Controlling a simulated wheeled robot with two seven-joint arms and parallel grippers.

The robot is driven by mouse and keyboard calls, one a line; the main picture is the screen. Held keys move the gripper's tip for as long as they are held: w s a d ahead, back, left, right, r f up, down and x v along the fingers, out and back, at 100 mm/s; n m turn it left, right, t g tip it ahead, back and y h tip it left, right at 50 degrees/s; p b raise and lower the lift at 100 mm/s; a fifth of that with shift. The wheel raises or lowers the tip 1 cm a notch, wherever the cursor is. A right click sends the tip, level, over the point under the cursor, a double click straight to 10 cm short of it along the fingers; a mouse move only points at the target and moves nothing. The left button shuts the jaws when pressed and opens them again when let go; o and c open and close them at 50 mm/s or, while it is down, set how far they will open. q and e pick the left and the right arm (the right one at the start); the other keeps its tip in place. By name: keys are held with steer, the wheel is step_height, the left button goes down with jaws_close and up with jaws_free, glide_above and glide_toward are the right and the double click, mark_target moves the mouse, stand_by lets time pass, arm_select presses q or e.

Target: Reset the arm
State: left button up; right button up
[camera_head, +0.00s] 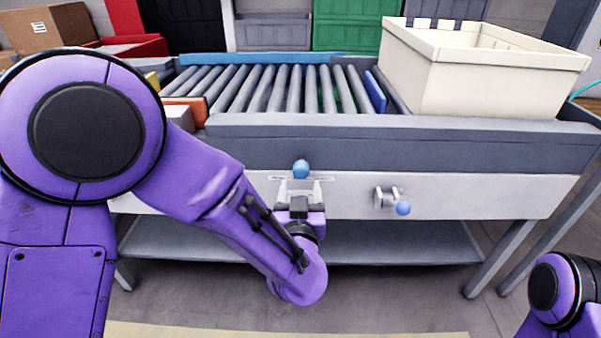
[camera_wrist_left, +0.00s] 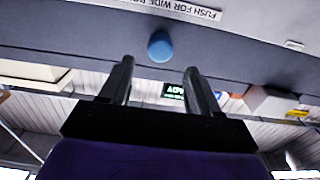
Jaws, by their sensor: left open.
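My left arm (camera_head: 215,185) is purple and reaches in from the left toward the front panel of the conveyor table. My left gripper (camera_head: 300,184) is open and empty, with its two fingers apart just below a blue ball knob (camera_head: 301,169). In the left wrist view the knob (camera_wrist_left: 160,46) shows beyond and between the fingertips (camera_wrist_left: 159,66), not gripped. A second blue knob (camera_head: 403,208) sits on a metal lever to the right on the same panel. Part of my right arm (camera_head: 556,290) shows at the lower right; its gripper is out of view.
The roller conveyor (camera_head: 290,88) lies behind the white front panel (camera_head: 470,195). A cream crate (camera_head: 470,85) stands at its right end. A grey lower shelf (camera_head: 400,243) runs below.

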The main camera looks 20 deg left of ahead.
arm_select(q)
steer(key=shift+v, duration=0.95)
